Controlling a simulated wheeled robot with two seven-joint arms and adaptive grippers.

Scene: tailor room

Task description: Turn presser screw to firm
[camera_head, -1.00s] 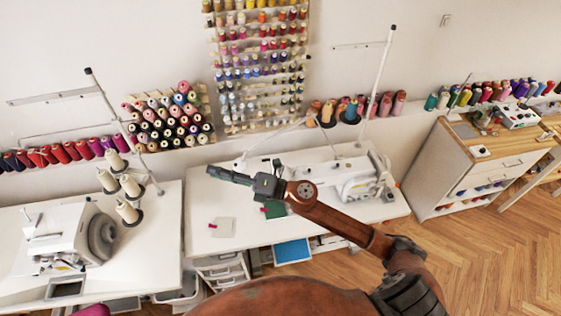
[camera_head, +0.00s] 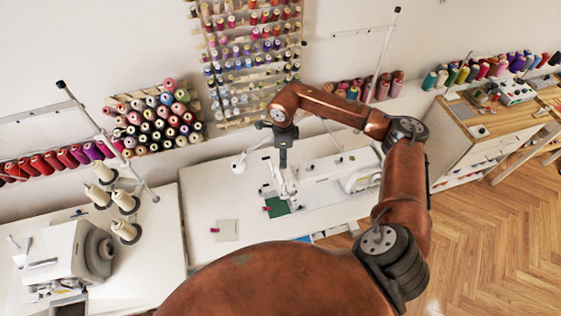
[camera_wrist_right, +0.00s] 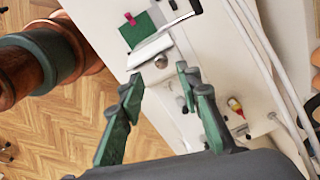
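The white sewing machine (camera_head: 335,174) stands on the middle table. A green cloth (camera_head: 277,206) lies by its needle end; it also shows at the top of the wrist view (camera_wrist_right: 136,30). My right gripper (camera_head: 283,163) points down above the machine's needle end. In the wrist view its two green fingers (camera_wrist_right: 161,82) are apart with nothing between them. A small round metal knob (camera_wrist_right: 160,61) on the machine shows just beyond the fingertips, apart from them. I cannot tell for sure whether it is the presser screw. My left gripper is not in view.
A thread stand pole (camera_head: 382,55) rises behind the machine. Another white machine (camera_head: 70,250) and cone threads (camera_head: 125,202) stand on the left table. Thread racks (camera_head: 150,122) line the wall. A pale square patch (camera_head: 227,230) lies on bare middle tabletop.

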